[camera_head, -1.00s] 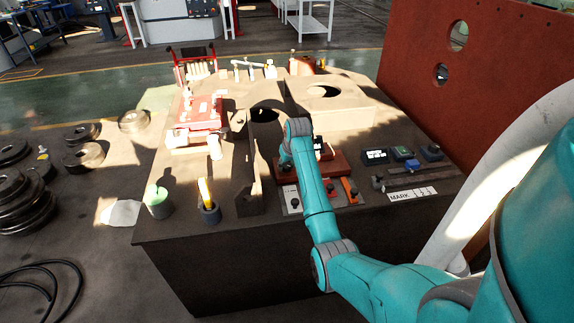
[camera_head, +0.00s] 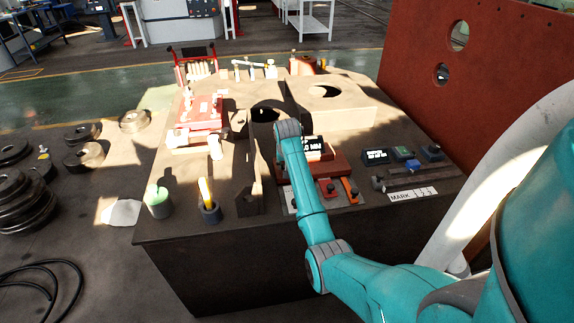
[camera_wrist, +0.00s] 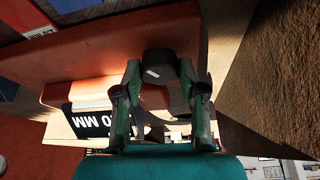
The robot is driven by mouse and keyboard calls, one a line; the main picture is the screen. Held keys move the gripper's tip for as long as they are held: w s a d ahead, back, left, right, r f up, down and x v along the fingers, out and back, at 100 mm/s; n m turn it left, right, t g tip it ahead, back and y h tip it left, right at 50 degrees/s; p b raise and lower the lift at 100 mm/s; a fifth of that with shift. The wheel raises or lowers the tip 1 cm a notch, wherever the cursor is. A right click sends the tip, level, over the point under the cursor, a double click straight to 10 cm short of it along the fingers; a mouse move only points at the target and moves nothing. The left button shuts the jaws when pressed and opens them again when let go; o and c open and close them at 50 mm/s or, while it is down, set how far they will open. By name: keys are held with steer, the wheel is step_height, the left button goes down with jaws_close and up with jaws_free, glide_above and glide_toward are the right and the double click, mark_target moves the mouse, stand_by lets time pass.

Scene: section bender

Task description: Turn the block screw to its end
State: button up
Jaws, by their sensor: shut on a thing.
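The block screw shows in the wrist view as a dark round knob (camera_wrist: 158,64) at the end of the orange-red block (camera_wrist: 85,80). My gripper (camera_wrist: 160,78) is shut on this knob, one finger on each side. A black display (camera_wrist: 95,122) on the block reads "0 MM" at its visible end. In the head view the block (camera_head: 328,166) stands on the bench with its display (camera_head: 313,143) facing forward. My arm passes in front of its left end and hides the knob and my fingers there.
A raised tan slab with a hole (camera_head: 345,113) lies behind the block. A tan upright part (camera_head: 249,185) stands close to the left of my arm. Small devices (camera_head: 403,153) and a mark label (camera_head: 412,194) are on the right. Cups (camera_head: 158,205) stand at the front left.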

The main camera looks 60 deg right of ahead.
steer(key=o, duration=1.1)
steer(key=shift+o, duration=0.2)
steer(key=v, duration=1.2)
